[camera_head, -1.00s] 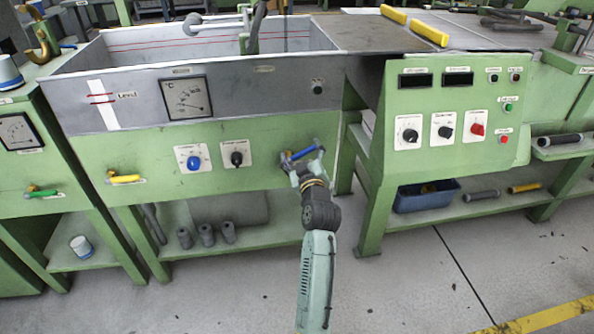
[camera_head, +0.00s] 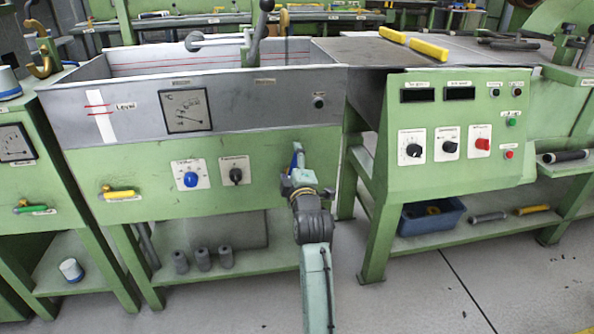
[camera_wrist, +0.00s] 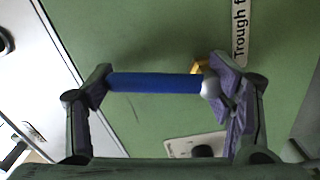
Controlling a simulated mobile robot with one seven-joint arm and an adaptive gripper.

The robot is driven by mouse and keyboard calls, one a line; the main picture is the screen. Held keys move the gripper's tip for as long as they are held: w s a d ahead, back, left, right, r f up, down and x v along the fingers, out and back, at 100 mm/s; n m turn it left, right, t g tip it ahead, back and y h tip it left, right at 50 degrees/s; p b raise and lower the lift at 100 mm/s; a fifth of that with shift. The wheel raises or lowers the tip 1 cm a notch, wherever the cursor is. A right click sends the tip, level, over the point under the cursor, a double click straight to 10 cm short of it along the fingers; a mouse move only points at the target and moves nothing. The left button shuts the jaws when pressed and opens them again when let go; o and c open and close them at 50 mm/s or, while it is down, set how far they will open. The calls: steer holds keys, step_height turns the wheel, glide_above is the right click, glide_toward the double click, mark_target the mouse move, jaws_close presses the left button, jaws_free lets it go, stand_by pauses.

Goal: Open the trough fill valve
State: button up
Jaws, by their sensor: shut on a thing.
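The trough fill valve's blue handle (camera_wrist: 153,83) shows in the wrist view beside a label that starts "Trough f". It spans between the two purple-lined fingers of my gripper (camera_wrist: 163,85), which press on its two ends. Brass (camera_wrist: 200,67) shows behind the silver end of the handle. In the head view the blue handle (camera_head: 296,157) stands nearly upright on the right part of the green trough front (camera_head: 265,150). My gripper (camera_head: 299,180) is at it and hides its lower part and the valve body.
A yellow-handled valve (camera_head: 118,194) sits at the left of the trough front. A blue knob (camera_head: 190,179) and a black knob (camera_head: 236,175) are left of my gripper. The control panel (camera_head: 455,165) stands close on the right. Floor is clear in front.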

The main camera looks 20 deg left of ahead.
steer(key=shift+s+a+f+n+b, duration=0.1)
steer(key=shift+s+a+n+b, duration=0.2)
steer(key=shift+n, duration=0.4)
steer(key=shift+s+a+f+n+b, duration=0.1)
steer(key=shift+s+a+n+b, duration=0.25)
steer(key=shift+n, duration=0.35)
steer(key=shift+a, duration=0.1)
steer(key=o, duration=1.7)
steer(key=shift+w+d+r, duration=0.15)
steer(key=shift+d, duration=0.05)
steer(key=shift+w, duration=0.1)
